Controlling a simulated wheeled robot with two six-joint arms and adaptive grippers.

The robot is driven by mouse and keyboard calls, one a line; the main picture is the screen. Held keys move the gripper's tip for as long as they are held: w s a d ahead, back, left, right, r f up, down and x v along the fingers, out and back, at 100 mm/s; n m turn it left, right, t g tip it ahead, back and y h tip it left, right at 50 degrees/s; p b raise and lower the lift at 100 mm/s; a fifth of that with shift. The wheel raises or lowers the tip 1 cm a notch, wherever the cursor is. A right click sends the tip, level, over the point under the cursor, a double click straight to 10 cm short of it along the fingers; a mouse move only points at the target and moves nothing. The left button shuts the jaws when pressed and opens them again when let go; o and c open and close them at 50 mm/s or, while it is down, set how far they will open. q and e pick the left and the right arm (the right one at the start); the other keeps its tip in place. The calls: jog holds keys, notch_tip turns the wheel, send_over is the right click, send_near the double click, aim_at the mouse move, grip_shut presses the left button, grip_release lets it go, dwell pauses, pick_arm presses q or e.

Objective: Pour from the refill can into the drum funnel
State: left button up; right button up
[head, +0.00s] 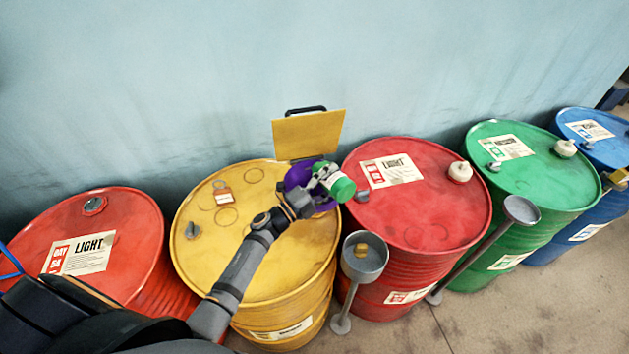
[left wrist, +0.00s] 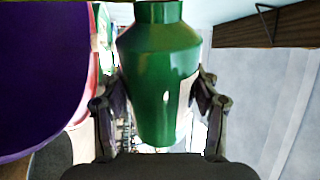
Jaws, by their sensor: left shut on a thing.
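The refill can (head: 342,188) is green with a pale label. My left gripper (head: 312,197) is shut on its body, and the fingers flank the can (left wrist: 160,75) in the left wrist view. The can looks tilted in the head view, its green end toward the lower right. The purple funnel (head: 295,177) is at the far right part of the yellow drum's top (head: 250,265), partly hidden behind the gripper and can. The funnel also shows large at the left of the left wrist view (left wrist: 40,75), beside the can. No liquid shows. My right gripper is not in view.
A yellow panel (head: 308,135) stands behind the funnel. Red drums (head: 100,240) and (head: 420,215) flank the yellow drum. A green drum (head: 530,165) and a blue drum (head: 595,135) are farther right. Grey stands (head: 364,260) and (head: 521,210) rise in front.

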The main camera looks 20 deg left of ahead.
pick_arm(q)
jog(key=shift+w+a+f+n+p, duration=0.15)
jog(key=shift+n+p, duration=0.15)
jog(key=shift+n, duration=0.3)
jog(key=shift+a+f+n+p, duration=0.1)
jog(key=shift+n+p, duration=0.2)
jog(key=shift+n, duration=0.3)
dwell(0.4)
jog(key=shift+w+a+r+n+p, duration=0.1)
jog(key=shift+r+n+p, duration=0.2)
jog(key=shift+n+p, duration=0.3)
